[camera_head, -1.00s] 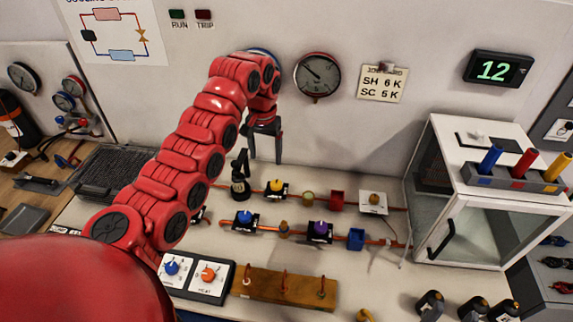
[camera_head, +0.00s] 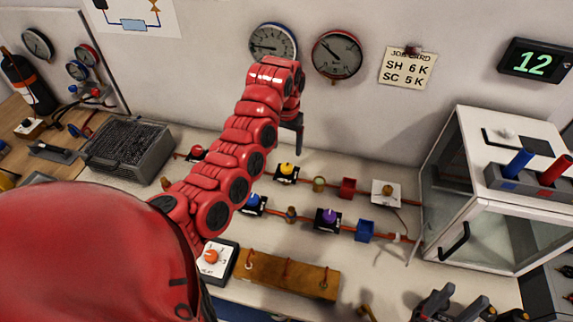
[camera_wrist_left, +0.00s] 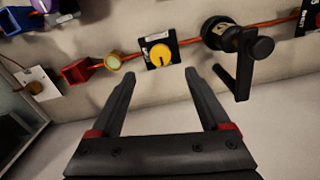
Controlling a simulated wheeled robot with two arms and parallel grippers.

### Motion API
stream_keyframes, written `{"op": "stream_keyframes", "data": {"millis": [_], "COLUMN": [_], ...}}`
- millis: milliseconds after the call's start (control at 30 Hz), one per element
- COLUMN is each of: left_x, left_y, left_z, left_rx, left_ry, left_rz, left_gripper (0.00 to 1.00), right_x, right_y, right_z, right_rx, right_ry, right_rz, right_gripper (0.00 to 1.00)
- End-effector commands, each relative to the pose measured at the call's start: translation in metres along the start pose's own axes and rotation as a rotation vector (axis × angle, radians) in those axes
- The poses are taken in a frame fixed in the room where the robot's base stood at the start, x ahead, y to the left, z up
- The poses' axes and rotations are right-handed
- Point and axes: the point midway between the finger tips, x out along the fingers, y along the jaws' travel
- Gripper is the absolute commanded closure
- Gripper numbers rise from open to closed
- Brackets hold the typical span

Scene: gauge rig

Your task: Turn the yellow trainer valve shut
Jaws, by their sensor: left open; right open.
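The yellow trainer valve (camera_head: 287,170) is a small yellow knob on a dark square plate, set in the back copper line on the pale bench. It also shows in the left wrist view (camera_wrist_left: 160,55), just beyond my fingertips, with a dark pointer mark on the knob. My left gripper (camera_head: 292,135) is above and behind the valve, near the wall. In the wrist view its two fingers (camera_wrist_left: 160,78) are spread with nothing between them, apart from the knob.
A black fitting with a lever (camera_wrist_left: 236,50) stands beside the valve, close to one finger. A blue knob (camera_head: 252,202), a purple knob (camera_head: 328,216) and a red block (camera_head: 347,187) are nearby. A glass case (camera_head: 480,225) stands at the right.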

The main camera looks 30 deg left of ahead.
Motion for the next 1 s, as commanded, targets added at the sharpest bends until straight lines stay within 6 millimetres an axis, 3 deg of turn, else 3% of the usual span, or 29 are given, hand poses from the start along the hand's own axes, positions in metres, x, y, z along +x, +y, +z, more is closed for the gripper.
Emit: {"op": "stream_keyframes", "data": {"millis": [200, 500, 933, 1000], "left_x": [0.041, 0.083, 0.094, 0.094], "left_y": [0.001, -0.001, -0.001, -0.001], "left_z": [0.002, 0.001, 0.001, 0.001], "left_rx": [0.000, -0.001, -0.001, -0.001], "left_ry": [-0.005, -0.004, -0.001, -0.001], "left_rz": [0.001, -0.003, -0.001, -0.001], "left_gripper": [0.20, 0.20, 0.20, 0.33], "right_x": [0.002, 0.020, 0.021, 0.021], "right_y": [0.000, 0.001, 0.001, 0.001], "right_z": [0.000, -0.003, -0.004, -0.004], "right_rx": [0.000, 0.000, 0.000, 0.000], "right_ry": [0.000, 0.000, 0.000, 0.000], "right_rz": [0.000, 0.000, 0.000, 0.000], "right_gripper": [0.50, 0.50, 0.50, 0.50]}}
